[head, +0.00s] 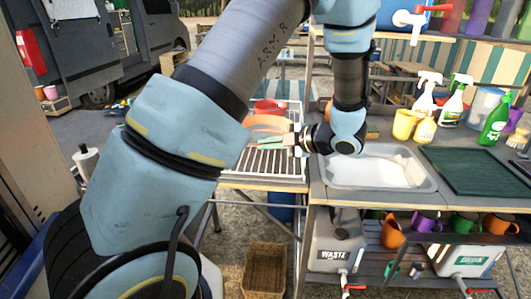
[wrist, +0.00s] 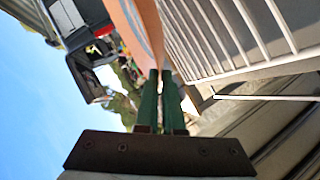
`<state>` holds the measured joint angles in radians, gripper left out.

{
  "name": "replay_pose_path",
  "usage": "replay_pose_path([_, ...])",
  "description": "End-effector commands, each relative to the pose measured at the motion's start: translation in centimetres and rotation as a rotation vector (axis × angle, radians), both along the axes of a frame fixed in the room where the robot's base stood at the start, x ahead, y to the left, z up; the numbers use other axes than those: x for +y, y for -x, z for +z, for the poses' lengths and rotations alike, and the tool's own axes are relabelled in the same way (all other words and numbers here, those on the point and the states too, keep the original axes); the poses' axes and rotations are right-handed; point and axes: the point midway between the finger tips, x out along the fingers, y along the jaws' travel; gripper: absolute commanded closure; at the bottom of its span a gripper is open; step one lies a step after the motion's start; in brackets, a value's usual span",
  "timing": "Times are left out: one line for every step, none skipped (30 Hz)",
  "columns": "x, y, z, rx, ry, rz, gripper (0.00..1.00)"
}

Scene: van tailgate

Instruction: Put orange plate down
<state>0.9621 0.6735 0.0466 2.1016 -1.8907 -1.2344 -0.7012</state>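The orange plate (head: 266,124) is at the white wire dish rack (head: 270,165), left of the sink. In the wrist view the plate (wrist: 150,28) is seen nearly edge-on, running up from the fingertips. My gripper (head: 268,140) reaches in from the right with its green fingers over the rack. In the wrist view the fingers (wrist: 161,80) are close together on the plate's rim. The rack's bars (wrist: 235,30) lie just to the right of the plate there. I cannot tell whether the plate touches the rack.
A red bowl (head: 268,107) is just behind the plate. The sink (head: 376,173) is to the right, with a dark green mat (head: 470,168) beyond it. Spray bottles (head: 425,92) and a yellow cup (head: 404,125) stand behind. Several mugs (head: 392,232) are below the counter.

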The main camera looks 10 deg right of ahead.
Motion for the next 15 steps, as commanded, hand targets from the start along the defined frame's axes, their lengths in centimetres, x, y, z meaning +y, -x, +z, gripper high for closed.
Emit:
replay_pose_path([0.0, 0.0, -0.2, -0.001, -0.001, 0.000, 1.00])
replay_pose_path([0.0, 0.0, -0.5, 0.000, -0.002, 0.000, 1.00])
replay_pose_path([0.0, 0.0, -1.0, 0.001, -0.002, 0.000, 1.00])
replay_pose_path([0.0, 0.0, -1.3, 0.001, -0.002, 0.000, 1.00])
replay_pose_path([0.0, 0.0, -1.8, 0.001, -0.003, -0.001, 1.00])
replay_pose_path([0.0, 0.0, -2.4, 0.002, -0.004, -0.001, 1.00])
replay_pose_path([0.0, 0.0, -2.8, 0.000, -0.004, -0.001, 1.00])
replay_pose_path([0.0, 0.0, -3.2, 0.000, -0.004, -0.001, 1.00])
replay_pose_path([0.0, 0.0, -3.6, 0.000, -0.002, -0.002, 1.00])
replay_pose_path([0.0, 0.0, -3.9, -0.001, -0.002, -0.001, 1.00])
replay_pose_path([0.0, 0.0, -4.1, -0.001, -0.001, -0.001, 1.00])
replay_pose_path([0.0, -0.1, -4.2, -0.002, 0.000, 0.000, 1.00])
replay_pose_path([0.0, -0.1, -4.3, -0.003, 0.001, -0.001, 1.00])
replay_pose_path([0.0, -0.1, -4.4, -0.003, 0.001, -0.001, 1.00])
replay_pose_path([0.0, -0.1, -4.4, -0.002, 0.001, 0.000, 1.00])
